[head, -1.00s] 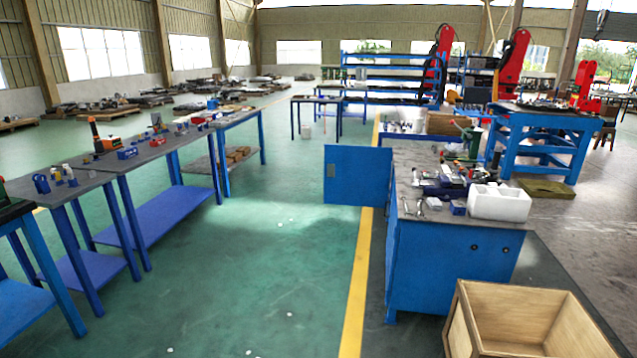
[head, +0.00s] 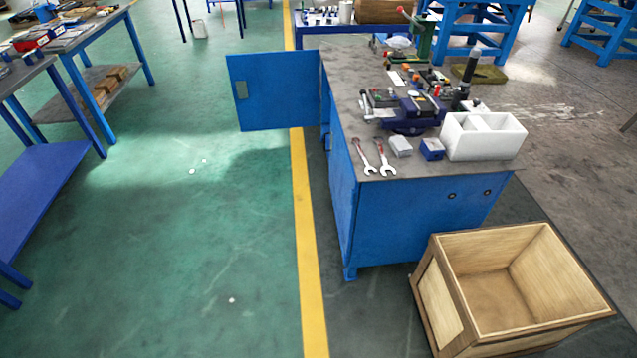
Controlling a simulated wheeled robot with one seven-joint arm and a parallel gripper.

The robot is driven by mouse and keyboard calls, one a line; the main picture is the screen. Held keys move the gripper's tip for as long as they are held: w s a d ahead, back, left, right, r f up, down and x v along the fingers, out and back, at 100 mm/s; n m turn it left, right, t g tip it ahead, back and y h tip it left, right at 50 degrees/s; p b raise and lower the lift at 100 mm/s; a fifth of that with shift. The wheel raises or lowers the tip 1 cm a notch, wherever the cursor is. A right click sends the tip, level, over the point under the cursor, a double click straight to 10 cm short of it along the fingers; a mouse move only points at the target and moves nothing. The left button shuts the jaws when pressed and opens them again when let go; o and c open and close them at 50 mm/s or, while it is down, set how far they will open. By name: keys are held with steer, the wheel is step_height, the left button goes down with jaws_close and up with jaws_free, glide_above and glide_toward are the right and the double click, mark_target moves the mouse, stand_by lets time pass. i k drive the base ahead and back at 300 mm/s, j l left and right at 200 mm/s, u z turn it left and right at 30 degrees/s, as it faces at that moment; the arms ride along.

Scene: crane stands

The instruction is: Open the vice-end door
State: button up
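A blue workbench cabinet (head: 415,222) with a grey top stands right of centre in the head view. A dark blue vice (head: 412,112) sits on the near part of its top. My gripper is not in view.
An empty wooden crate (head: 436,300) stands on the floor at the cabinet's near right. Two wrenches and a white divided box (head: 483,137) lie on the top. Green floor (head: 190,230) left of the yellow line is clear up to the blue tables (head: 50,185).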

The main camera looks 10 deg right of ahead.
mark_target(344, 186)
steer(key=i+j+z, duration=0.1)
steer(key=i, duration=0.2)
steer(key=i+j+z, duration=0.15)
steer(key=i, duration=0.15)
steer(key=i+j+z, duration=0.15)
steer(key=i+j, duration=2.5)
steer(key=j, duration=0.15)
